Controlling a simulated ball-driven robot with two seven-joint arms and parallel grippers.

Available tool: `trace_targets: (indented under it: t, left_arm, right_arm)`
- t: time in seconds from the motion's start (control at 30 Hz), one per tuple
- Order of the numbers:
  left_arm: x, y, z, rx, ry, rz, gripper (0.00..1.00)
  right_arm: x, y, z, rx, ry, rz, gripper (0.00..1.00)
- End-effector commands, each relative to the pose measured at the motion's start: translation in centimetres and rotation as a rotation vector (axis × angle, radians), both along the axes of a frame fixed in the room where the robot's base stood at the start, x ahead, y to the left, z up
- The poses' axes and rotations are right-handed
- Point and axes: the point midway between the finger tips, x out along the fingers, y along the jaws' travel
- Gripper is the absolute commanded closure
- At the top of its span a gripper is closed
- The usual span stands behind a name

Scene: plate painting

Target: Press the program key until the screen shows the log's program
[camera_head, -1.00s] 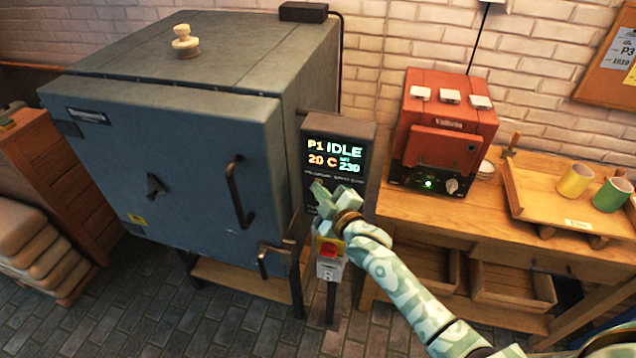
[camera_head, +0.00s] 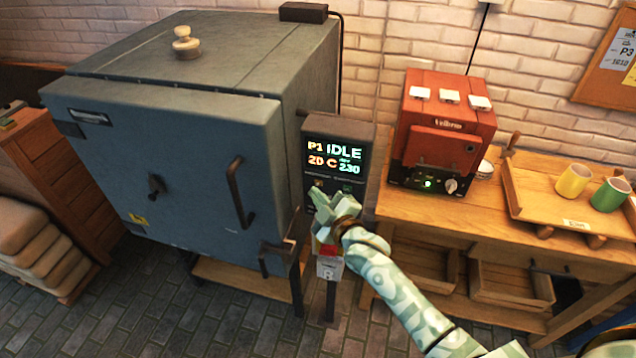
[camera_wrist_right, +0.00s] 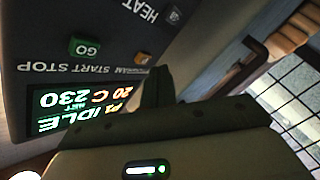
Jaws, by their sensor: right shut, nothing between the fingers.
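The kiln's control panel (camera_head: 335,133) has a lit screen (camera_head: 335,158) reading P1 IDLE, 20 C, 230. Below it are an orange key (camera_head: 319,183) and a green key (camera_head: 347,188). My right gripper (camera_head: 322,203) is shut and empty, just below these keys. In the right wrist view the panel is upside down; the dark fingers (camera_wrist_right: 156,86) are close to the orange key (camera_wrist_right: 142,57) by the PROGRAM label, and the green key (camera_wrist_right: 85,48) reads GO. I cannot tell whether they touch. A paper (camera_head: 626,52) on the cork board shows P3. My left gripper is not in view.
The big grey kiln (camera_head: 180,150) stands left of the panel, its door closed. A red and yellow switch (camera_head: 327,250) sits below my gripper. A small red kiln (camera_head: 445,130) and a tray with cups (camera_head: 573,180) stand on the wooden bench to the right.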

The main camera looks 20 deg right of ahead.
Motion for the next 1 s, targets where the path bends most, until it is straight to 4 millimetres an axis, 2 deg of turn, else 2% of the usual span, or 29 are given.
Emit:
trace_targets:
  t: [0.07, 1.0]
  left_arm:
    - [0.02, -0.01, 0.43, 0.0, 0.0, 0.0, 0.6]
    - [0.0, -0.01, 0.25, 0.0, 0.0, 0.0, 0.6]
  right_arm:
    - [0.01, 0.0, 0.14, 0.0, 0.001, 0.0, 1.0]
    - [0.75, -0.47, 0.02, 0.0, 0.0, 0.0, 1.0]
